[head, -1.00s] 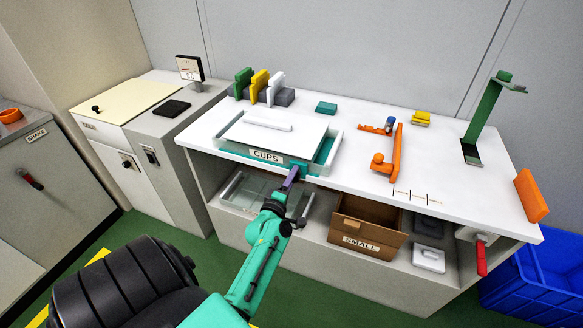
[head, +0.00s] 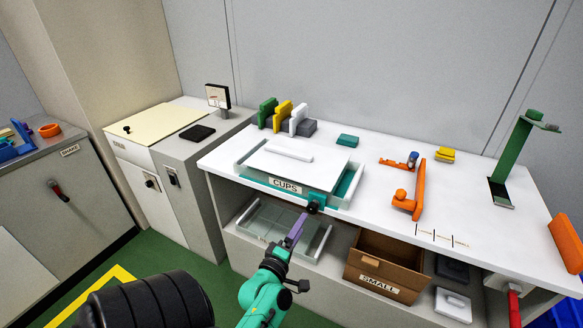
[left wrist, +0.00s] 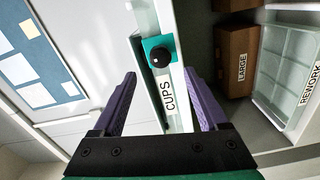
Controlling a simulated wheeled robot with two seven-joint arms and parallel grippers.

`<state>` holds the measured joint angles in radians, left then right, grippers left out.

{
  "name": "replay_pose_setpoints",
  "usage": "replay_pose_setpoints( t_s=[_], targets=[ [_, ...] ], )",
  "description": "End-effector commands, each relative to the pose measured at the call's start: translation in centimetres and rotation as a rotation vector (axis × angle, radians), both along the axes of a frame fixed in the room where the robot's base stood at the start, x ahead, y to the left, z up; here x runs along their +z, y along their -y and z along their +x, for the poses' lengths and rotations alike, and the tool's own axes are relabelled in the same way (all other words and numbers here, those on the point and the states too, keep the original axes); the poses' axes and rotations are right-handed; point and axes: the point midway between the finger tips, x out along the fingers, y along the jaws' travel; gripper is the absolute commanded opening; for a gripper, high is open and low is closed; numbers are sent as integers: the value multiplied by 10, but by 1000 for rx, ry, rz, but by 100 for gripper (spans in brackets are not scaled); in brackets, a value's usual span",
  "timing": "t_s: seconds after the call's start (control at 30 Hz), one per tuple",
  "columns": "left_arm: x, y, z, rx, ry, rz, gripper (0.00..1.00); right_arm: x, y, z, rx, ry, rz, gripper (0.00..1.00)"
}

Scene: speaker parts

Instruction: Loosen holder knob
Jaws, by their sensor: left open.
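A black round knob (head: 315,205) sits on a teal block at the front of the tray labelled CUPS (head: 255,180). In the left wrist view the black knob (left wrist: 160,54) lies ahead, between the lines of my fingers. My left gripper (head: 300,226), with purple fingers, is open just below and in front of the knob, apart from it. In the left wrist view my left gripper (left wrist: 159,75) is empty. An orange bar fixture (head: 420,185) with an orange knob (head: 402,195) lies on the white table. I cannot tell which knob is the holder's. My right gripper is not in view.
The white table (head: 385,225) has upright coloured plates (head: 283,115) at the back and a green stand (head: 510,155) at right. Below are a clear tray (head: 275,222) and a brown SMALL bin (head: 385,265). Green floor (head: 165,253) is free at left.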

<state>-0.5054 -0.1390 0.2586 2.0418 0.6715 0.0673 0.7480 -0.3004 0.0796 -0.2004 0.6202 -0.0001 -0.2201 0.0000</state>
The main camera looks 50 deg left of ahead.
Motion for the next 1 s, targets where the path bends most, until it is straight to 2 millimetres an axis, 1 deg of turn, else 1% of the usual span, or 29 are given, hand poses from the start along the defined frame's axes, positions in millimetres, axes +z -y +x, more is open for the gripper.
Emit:
replay_pose_setpoints(
  t_s=[0.03,0.1,0.2,0.3,0.87,0.93,0.97,1.0],
  targets=[
    [-4,4,-14,0,-4,2,76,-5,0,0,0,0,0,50],
    [-3,10,-29,-1,-2,0,76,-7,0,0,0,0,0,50],
    [-2,16,-44,-1,-1,2,76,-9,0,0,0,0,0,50],
    [0,18,-51,0,2,2,76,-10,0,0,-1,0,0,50],
    [0,19,-52,-1,0,1,76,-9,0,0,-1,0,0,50],
    [-10,22,-51,-11,-24,11,76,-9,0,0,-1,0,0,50],
    [-19,25,-50,-22,-47,21,76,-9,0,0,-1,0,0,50],
    [-37,32,-49,-44,-94,43,76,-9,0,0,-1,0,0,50]
  ],
)
